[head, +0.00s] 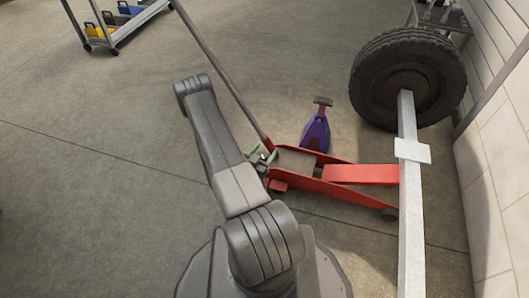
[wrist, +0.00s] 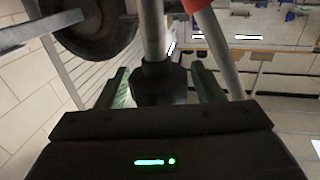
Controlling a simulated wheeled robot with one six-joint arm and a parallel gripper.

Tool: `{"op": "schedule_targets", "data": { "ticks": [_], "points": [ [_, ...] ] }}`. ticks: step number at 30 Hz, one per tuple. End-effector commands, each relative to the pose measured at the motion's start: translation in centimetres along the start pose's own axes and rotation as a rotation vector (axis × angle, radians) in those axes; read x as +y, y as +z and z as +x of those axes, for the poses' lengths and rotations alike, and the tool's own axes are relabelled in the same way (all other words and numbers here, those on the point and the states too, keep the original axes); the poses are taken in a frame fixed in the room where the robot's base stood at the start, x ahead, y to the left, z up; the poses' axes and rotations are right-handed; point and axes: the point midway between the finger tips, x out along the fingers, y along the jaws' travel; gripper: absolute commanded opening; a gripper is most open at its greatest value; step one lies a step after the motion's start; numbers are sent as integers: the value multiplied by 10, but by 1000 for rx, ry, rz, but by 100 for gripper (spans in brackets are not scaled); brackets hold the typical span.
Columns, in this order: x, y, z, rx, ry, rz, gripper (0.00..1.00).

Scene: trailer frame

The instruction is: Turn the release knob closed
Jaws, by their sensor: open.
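The red floor jack (head: 310,172) lies on the floor with its long grey handle (head: 222,72) slanting up to the left. My gripper (head: 262,155) is at the base of that handle, mostly hidden behind my arm. In the wrist view, my gripper (wrist: 160,88) is open, its two green fingers on either side of a dark knob (wrist: 158,84), which looks like the release knob, with a grey metal rod above it. I cannot tell if the fingers touch it. The knob cannot be made out clearly in the head view.
A purple jack stand (head: 315,132) stands just behind the jack. A pale metal beam (head: 411,225) runs along the right, beside a black tyre (head: 408,78) and a white wall (head: 500,150). A trolley with bins (head: 118,25) is at the back left. The left floor is clear.

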Motion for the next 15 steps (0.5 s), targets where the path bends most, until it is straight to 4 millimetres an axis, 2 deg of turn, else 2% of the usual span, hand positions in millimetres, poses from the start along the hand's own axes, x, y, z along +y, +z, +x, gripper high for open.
{"op": "schedule_targets", "data": {
  "ticks": [5,8,12,15],
  "points": [
    [0,0,0,0,0,0,61],
    [0,0,0,0,0,0,45],
    [0,0,0,0,0,0,18],
    [0,0,0,0,1,0,17]
  ]
}}
